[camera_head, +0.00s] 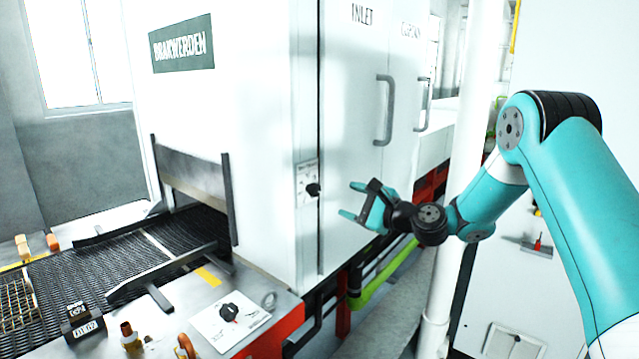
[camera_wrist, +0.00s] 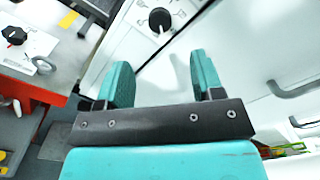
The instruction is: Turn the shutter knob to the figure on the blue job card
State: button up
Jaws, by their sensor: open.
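A black knob (camera_head: 312,189) sits on a pale marked plate (camera_head: 305,172) on the front edge of the white cabinet. It also shows in the wrist view (camera_wrist: 159,20), beyond and between my fingertips. A second black knob (camera_head: 229,312) sits on a white marked plate on the bench, and shows at the left of the wrist view (camera_wrist: 14,35). I cannot read which one is the shutter knob. My gripper (camera_head: 350,201) is open and empty, a little right of the cabinet knob and apart from it. I cannot make out a blue job card in either view.
The mesh belt (camera_head: 80,262) runs into the cabinet opening at the left. A black labelled block (camera_head: 82,321) and brass fittings (camera_head: 130,338) stand on the bench. A grey door handle (camera_head: 384,110) juts out above my gripper. A white pipe (camera_head: 462,170) stands behind my arm.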

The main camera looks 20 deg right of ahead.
aim_at(317, 192)
jog(key=p+x, duration=0.4)
jog(key=x, duration=0.6)
jog(key=shift+c, duration=0.4)
jog(key=c, duration=0.8)
jog(key=shift+c, duration=0.2)
jog(key=shift+f+b, duration=0.1)
jog(key=shift+b, duration=0.3)
